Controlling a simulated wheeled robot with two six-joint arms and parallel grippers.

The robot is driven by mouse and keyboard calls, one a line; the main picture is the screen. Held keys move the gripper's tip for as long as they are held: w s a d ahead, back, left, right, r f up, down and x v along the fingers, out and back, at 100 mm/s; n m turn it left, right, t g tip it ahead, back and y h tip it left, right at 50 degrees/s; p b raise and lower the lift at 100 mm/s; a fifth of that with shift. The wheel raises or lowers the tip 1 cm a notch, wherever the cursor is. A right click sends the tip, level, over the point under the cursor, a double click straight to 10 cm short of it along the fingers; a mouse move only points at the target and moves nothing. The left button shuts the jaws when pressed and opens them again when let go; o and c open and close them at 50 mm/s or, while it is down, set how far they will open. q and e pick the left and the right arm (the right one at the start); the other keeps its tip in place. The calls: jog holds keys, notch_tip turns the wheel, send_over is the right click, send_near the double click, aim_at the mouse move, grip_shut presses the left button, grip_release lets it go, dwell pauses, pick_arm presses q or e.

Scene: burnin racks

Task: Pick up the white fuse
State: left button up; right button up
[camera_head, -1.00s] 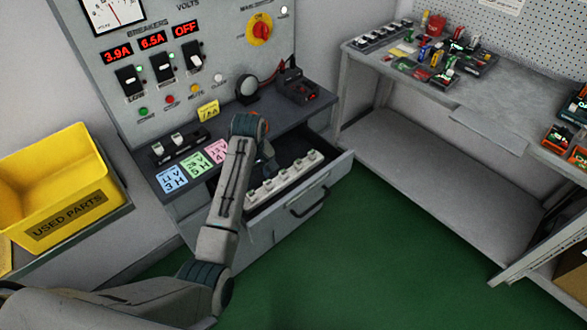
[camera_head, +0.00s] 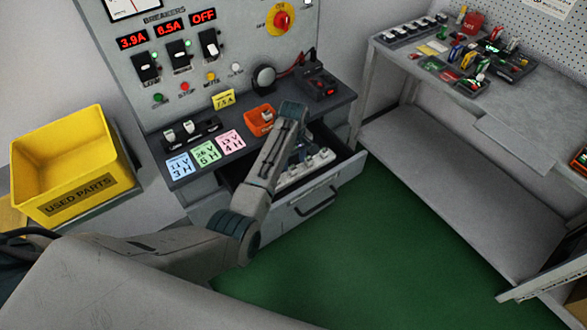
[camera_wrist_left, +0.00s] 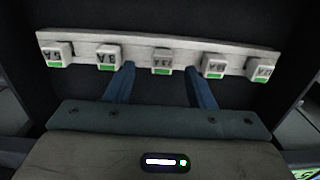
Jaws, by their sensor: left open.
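White fuses sit in a row on a white rail (camera_wrist_left: 135,52) inside the open drawer (camera_head: 338,172). Each has a dark printed rating and a green stripe. In the left wrist view, the middle white fuse (camera_wrist_left: 162,60) lies between and beyond the fingertips of my left gripper (camera_wrist_left: 159,70). The gripper is open, with nothing between its blue fingers. Another fuse (camera_wrist_left: 108,56) is left of the fingers and one (camera_wrist_left: 213,66) is to the right. In the head view my forearm hides part of the rail and most of the gripper. My right gripper is not in view.
An orange bin (camera_head: 259,120) and coloured cards (camera_head: 206,153) are on the counter above the drawer. The breaker panel (camera_head: 195,80) stands behind. A yellow used-parts bin (camera_head: 75,190) is at left. A grey bench (camera_head: 485,105) with small parts is at right; green floor is clear between.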

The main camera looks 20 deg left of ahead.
aim_at(293, 168)
pick_arm(q)
jog(key=shift+s+a+f, duration=0.15)
jog(key=shift+f, duration=1.1)
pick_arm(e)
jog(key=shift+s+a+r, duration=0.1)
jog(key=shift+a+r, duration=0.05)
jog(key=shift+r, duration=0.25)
pick_arm(q)
jog(key=c, duration=0.9)
notch_tip(293, 168, up, 10)
jog(key=b, duration=0.2)
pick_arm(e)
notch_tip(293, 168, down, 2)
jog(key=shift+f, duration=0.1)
pick_arm(q)
jog(key=shift+r, duration=0.1)
